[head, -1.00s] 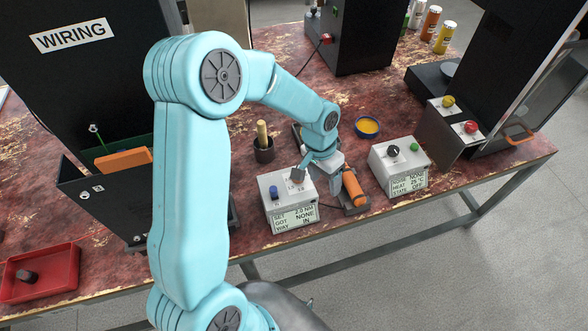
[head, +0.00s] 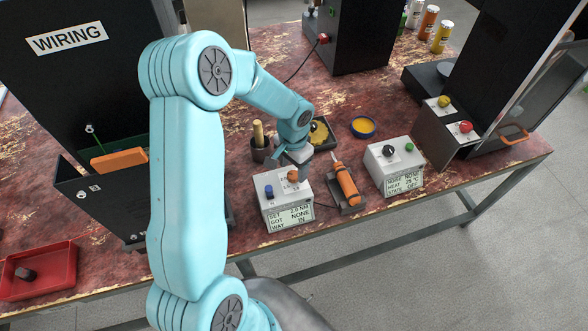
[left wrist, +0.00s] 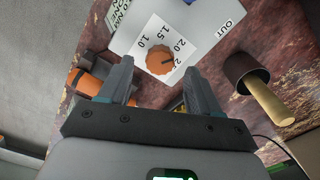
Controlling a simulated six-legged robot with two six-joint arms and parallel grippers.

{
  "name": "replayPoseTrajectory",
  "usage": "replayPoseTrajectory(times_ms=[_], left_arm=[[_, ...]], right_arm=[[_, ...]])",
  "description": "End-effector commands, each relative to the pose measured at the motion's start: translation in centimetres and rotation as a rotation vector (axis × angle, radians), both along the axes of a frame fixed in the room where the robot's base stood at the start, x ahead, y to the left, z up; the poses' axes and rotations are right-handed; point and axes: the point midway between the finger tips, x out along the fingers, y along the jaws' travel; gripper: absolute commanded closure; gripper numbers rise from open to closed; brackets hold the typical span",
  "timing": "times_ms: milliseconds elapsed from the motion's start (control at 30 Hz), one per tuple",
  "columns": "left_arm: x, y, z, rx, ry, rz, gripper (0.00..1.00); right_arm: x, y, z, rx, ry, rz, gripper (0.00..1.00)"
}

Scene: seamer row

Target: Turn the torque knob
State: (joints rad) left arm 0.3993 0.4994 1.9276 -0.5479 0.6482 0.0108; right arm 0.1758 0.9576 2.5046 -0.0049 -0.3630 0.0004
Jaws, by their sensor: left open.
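The orange torque knob (head: 292,175) is on top of a white box (head: 289,208), whose display reads SET 2.0 NM, GOT NONE, WAY IN. In the left wrist view the round knob (left wrist: 158,58) has a scale from 1.0 upward around it. My left gripper (head: 299,166) is just above the knob in the head view and partly covers it. In the left wrist view its two fingers (left wrist: 158,68) are apart, one on each side of the knob. I cannot tell whether they touch it. My right gripper is not in view.
A blue knob (head: 268,191) is on the same box. A dark cup (head: 261,152) with a wooden handle stands behind. A red tray (head: 50,263) is at far left.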

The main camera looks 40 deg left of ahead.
Motion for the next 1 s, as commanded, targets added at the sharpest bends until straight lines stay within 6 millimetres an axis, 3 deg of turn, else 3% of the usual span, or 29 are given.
replayPoseTrajectory(times_ms=[200,500,700,1000], left_arm=[[0.2,0.0,-2.2,0.001,0.001,0.000,0.37],[0.2,0.0,-2.5,0.001,0.000,0.000,0.37],[0.2,0.0,-2.5,0.000,0.000,0.000,0.92],[0.2,0.0,-2.7,0.001,-0.002,0.029,0.92]], right_arm=[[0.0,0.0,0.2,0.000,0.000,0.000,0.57],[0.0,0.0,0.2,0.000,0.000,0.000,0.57],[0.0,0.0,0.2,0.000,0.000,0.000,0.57],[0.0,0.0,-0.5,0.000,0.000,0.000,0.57]])
